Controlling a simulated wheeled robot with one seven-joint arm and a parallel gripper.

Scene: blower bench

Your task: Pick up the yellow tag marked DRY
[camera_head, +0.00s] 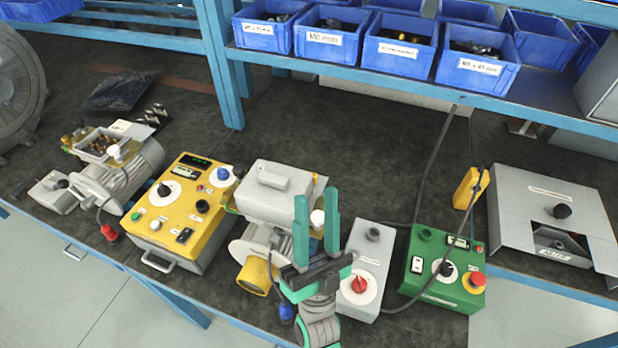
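I cannot make out any lettering DRY on a yellow tag in this view. A small yellow piece (471,188) stands tilted against the left side of the grey metal box at right; a black cable passes by it, and I cannot tell whether it is a tag. My gripper (317,194) has teal fingers pointing up in the picture. The yellow piece is well to the gripper's right.
A yellow control box (178,222) is left of the motor; an opened motor (120,175) is farther left. A grey switch box (372,255) and green control box (440,272) are right. The grey metal box (520,200) is far right. Blue bins (400,48) line the shelf.

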